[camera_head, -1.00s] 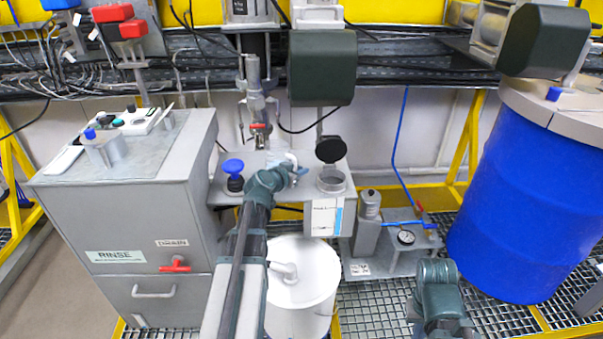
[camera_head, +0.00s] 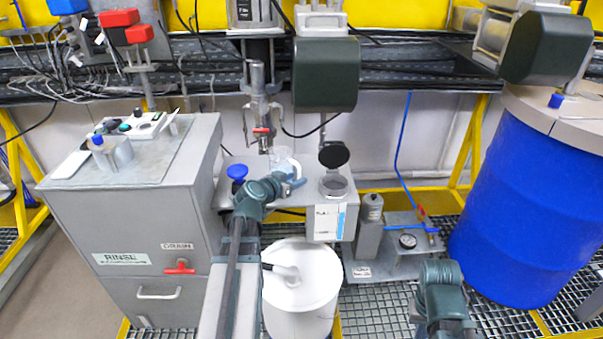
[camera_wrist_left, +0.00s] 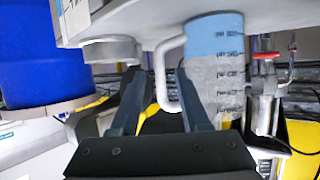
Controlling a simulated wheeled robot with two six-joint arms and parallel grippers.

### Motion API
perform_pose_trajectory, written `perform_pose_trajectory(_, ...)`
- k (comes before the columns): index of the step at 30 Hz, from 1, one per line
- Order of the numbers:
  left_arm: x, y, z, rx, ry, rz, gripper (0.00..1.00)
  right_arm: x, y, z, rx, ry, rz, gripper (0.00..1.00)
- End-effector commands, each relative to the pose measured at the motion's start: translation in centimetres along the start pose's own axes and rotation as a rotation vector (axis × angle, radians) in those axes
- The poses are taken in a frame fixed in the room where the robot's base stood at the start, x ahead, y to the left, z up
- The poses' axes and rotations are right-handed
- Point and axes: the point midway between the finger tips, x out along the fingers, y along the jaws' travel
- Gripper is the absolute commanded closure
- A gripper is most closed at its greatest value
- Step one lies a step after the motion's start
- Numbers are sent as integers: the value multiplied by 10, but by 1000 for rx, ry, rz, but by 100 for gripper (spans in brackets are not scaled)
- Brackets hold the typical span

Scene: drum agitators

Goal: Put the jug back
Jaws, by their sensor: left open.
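The clear jug (camera_head: 284,160) stands on the grey bench shelf, below the tap, partly hidden by my left gripper in the head view. The left wrist view is upside down and shows the jug (camera_wrist_left: 214,70) with dark graduation marks, blue liquid at its base and a pale handle (camera_wrist_left: 162,72). My left gripper (camera_head: 291,186) is at the jug's near side. In the wrist view the fingers (camera_wrist_left: 163,100) are apart, with the handle in the gap between them; I see no grip on it. The right arm shows at the lower right, but its gripper does not show.
The rinse cabinet (camera_head: 130,220) is at left, a white drum (camera_head: 303,285) below and a blue drum (camera_head: 520,200) at right.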

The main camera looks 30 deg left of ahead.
Motion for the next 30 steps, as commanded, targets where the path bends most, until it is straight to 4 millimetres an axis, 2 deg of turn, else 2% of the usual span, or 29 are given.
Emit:
perform_pose_trajectory(1,-16,1,-2,-1,-1,-2,54,-8,1,0,0,0,0,100)
perform_pose_trajectory(3,-28,1,-2,0,-1,-1,54,-13,1,1,0,0,0,100)
perform_pose_trajectory(9,-53,0,-1,0,-1,-1,54,-21,2,1,0,0,0,100)
perform_pose_trajectory(15,-61,0,0,0,0,0,54,-23,2,1,0,0,0,100)
perform_pose_trajectory(24,-60,2,1,1,-4,5,54,-22,2,1,0,0,0,100)
perform_pose_trajectory(26,-57,13,3,3,-19,28,54,-22,2,1,0,0,0,100)
perform_pose_trajectory(29,-45,55,13,10,-91,115,54,-22,2,1,0,0,0,100)
perform_pose_trajectory(30,-40,81,20,14,-139,164,54,-22,2,1,0,0,0,100)
